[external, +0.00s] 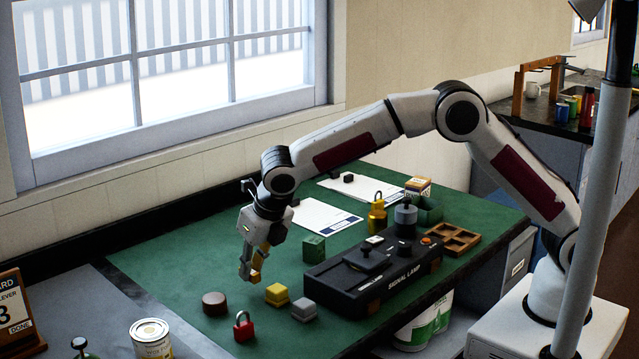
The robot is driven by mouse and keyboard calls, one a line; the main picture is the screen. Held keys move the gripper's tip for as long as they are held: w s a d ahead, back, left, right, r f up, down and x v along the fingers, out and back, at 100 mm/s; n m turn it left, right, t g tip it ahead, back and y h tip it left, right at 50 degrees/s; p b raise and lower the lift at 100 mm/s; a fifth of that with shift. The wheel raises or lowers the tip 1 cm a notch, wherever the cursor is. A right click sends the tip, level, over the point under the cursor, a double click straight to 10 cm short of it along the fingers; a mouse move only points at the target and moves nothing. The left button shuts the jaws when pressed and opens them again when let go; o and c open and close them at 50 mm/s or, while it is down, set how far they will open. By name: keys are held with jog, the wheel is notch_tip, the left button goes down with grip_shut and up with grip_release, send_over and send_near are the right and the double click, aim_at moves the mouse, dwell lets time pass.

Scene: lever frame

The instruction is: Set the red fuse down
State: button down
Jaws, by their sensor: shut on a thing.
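My gripper (247,277) points down above the left part of the green mat (180,262). It is shut on a small orange-yellow thing (259,258), mostly hidden by the fingers. I cannot tell whether this is the fuse, and no clearly red fuse shows elsewhere. The held thing looks apart from the mat. The black signal lamp box (345,284), with a lever and an orange button, stands to the right of my gripper.
A yellow block (277,294), a grey block (304,310), a brown disc (214,303) and a red padlock (243,328) lie near my gripper. The mat's left part is clear.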

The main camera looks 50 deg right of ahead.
aim_at(254, 273)
jog(key=shift+f, duration=1.5)
jog(key=shift+f, duration=0.15)
jog(key=c, duration=2)
grip_release()
jog(key=shift+r, duration=0.2)
jog(key=shift+v, duration=3.7)
